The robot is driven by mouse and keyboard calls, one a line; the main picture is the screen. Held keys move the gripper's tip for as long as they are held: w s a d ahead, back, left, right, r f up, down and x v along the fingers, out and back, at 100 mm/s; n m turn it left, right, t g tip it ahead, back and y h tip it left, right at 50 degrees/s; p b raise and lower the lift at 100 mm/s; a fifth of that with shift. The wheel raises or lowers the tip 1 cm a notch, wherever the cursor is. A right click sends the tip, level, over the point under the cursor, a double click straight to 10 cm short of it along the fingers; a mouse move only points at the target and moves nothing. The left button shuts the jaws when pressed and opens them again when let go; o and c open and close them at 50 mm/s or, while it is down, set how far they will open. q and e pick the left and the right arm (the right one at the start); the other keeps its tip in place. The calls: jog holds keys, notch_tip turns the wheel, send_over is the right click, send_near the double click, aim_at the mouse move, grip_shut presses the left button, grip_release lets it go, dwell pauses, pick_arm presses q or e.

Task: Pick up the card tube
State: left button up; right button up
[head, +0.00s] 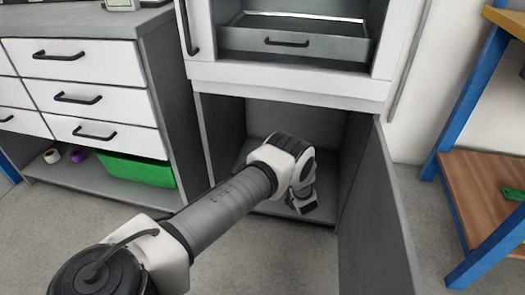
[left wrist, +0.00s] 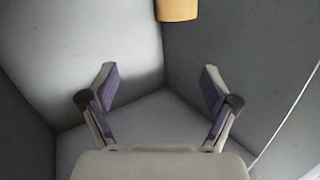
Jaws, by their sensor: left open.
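A tan cylinder end, which looks like the card tube (left wrist: 177,10), shows at the top edge of the left wrist view, against the grey cabinet walls. Most of it is cut off by the frame. I cannot make it out in the head view, where my arm covers much of the cabinet inside. My left gripper (left wrist: 158,80) is open, with nothing between its two purple-padded fingers. The tube lies beyond the fingertips, apart from them. In the head view my left arm reaches into the open lower cabinet. My right gripper is not in view.
The lower cabinet (head: 218,135) has side walls close around my arm, and its grey door (head: 375,225) stands open at the right. An open drawer (head: 292,43) is above. A drawer unit (head: 85,65) with a green bin (head: 137,170) stands left; a blue-framed bench (head: 468,130) stands right.

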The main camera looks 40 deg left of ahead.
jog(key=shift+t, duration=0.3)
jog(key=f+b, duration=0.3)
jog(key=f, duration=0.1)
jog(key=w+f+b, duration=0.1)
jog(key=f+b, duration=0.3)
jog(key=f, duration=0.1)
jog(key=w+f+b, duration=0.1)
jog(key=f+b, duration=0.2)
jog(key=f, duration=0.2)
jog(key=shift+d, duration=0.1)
pick_arm(q)
jog(key=w+a+f+n+g+y, duration=0.2)
jog(key=w+a+f+n, duration=0.1)
jog(key=a, duration=0.7)
jog(key=shift+a+f+n+g+y, duration=0.25)
jog(key=shift+f+n+g+y, duration=0.2)
jog(key=shift+f, duration=0.45)
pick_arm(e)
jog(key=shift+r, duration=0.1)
pick_arm(q)
jog(key=shift+s, duration=0.1)
jog(key=c, duration=1.5)
